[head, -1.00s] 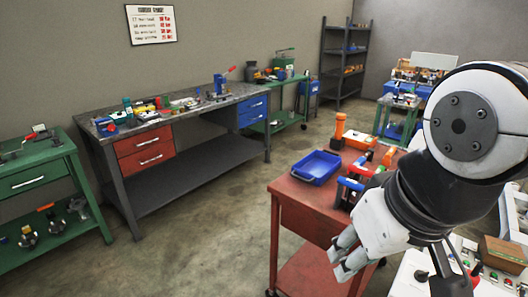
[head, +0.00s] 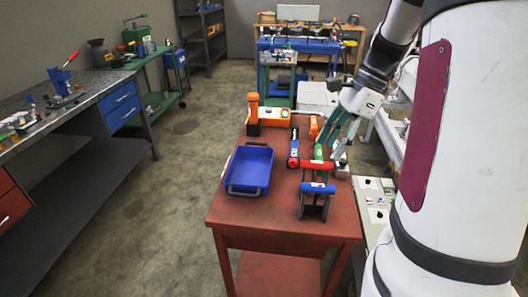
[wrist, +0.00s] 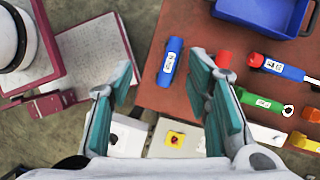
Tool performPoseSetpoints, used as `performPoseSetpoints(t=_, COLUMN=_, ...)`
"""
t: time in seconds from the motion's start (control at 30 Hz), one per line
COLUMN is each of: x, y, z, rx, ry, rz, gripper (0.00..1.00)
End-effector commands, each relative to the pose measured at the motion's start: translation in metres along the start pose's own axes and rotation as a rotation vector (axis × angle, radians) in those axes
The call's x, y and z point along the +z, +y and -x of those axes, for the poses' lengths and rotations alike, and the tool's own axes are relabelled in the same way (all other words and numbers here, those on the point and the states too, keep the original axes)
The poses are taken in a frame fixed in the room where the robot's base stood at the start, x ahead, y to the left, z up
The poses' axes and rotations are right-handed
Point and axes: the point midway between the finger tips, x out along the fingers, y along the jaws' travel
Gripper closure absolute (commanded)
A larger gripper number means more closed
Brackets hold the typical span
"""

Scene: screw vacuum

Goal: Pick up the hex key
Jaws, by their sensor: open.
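I cannot make out a hex key for certain among the tools on the red table (head: 245,213). A tool with a green handle (head: 318,152) lies near my gripper (head: 334,146); it also shows in the wrist view (wrist: 262,102). A blue tool with a red end (head: 294,150) lies left of it. My gripper is open and empty, above the table's right side. In the wrist view its spread fingers (wrist: 162,80) show, with the blue handle (wrist: 172,62) beyond them.
A blue tray (head: 250,168) is on the table's left. An orange upright tool (head: 253,108) and an orange-and-white item (head: 273,117) stand at the back. A grey control panel (head: 374,203) adjoins the table's right. Open floor lies left, before the workbench (head: 75,115).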

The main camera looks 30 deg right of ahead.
Motion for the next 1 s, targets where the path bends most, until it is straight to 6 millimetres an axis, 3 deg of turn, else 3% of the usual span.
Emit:
performPoseSetpoints(t=0.1, x=-0.031, y=-0.015, z=-0.004, rx=0.012, ry=-0.018, rz=-0.179, gripper=0.55)
performPoseSetpoints(t=0.3, x=-0.052, y=-0.024, z=-0.010, rx=0.019, ry=-0.031, rz=-0.311, gripper=0.55)
performPoseSetpoints(t=0.43, x=-0.053, y=-0.024, z=-0.026, rx=0.021, ry=-0.032, rz=-0.321, gripper=0.55)
performPoseSetpoints(t=0.7, x=-0.051, y=-0.022, z=-0.076, rx=0.021, ry=-0.032, rz=-0.319, gripper=0.55)
performPoseSetpoints(t=1.0, x=-0.050, y=-0.021, z=-0.099, rx=0.020, ry=-0.031, rz=-0.317, gripper=0.55)
